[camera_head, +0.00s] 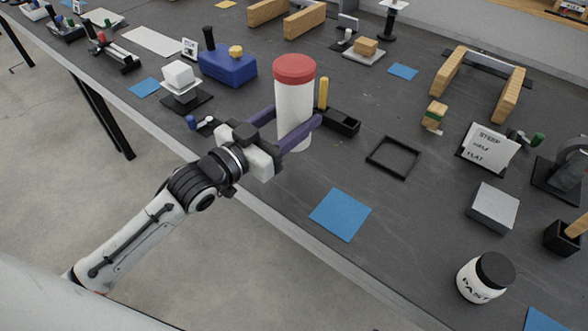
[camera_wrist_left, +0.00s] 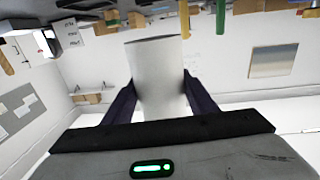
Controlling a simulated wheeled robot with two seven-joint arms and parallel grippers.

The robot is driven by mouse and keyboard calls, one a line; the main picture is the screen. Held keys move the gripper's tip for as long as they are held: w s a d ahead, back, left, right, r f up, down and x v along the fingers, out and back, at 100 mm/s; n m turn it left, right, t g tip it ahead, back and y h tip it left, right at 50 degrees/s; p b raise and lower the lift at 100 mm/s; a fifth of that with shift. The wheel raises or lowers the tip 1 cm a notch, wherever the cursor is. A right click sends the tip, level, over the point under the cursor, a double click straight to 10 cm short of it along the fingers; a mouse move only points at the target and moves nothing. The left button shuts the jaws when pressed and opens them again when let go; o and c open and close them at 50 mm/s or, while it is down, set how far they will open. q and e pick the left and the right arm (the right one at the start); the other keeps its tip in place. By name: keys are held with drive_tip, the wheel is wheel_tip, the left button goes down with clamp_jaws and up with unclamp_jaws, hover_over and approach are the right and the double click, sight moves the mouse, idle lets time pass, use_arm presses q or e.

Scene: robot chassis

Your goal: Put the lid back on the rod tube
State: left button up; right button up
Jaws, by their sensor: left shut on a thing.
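The rod tube (camera_head: 294,98) is a tall white cylinder with a red lid (camera_head: 294,68) on its top end. It looks upright in the head view. My left gripper (camera_head: 294,120) is shut on the white body, one dark purple finger on each side, below the lid. In the left wrist view the white tube (camera_wrist_left: 157,75) fills the space between the fingers; that picture looks upside down and the lid is out of sight there. Whether the tube's bottom touches the bench cannot be told. My right gripper is not in view.
Behind the tube, a yellow rod (camera_head: 323,93) stands by a black tray (camera_head: 338,121). A blue box (camera_head: 228,66) is behind left. An empty black square frame (camera_head: 393,157) and a blue mat (camera_head: 340,214) lie to the right. A black-lidded jar (camera_head: 486,277) is near the front edge.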

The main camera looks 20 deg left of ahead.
use_arm(q)
wheel_tip(320, 180, down, 6)
drive_tip(key=shift+r+b, duration=0.1)
drive_tip(key=shift+b, duration=0.25)
wheel_tip(320, 180, down, 4)
drive_tip(key=shift+r, duration=0.25)
drive_tip(key=shift+f, duration=0.25)
drive_tip(key=shift+f+b, duration=0.1)
drive_tip(key=shift+b, duration=0.2)
drive_tip(key=shift+f, duration=0.15)
drive_tip(key=o, duration=1.5)
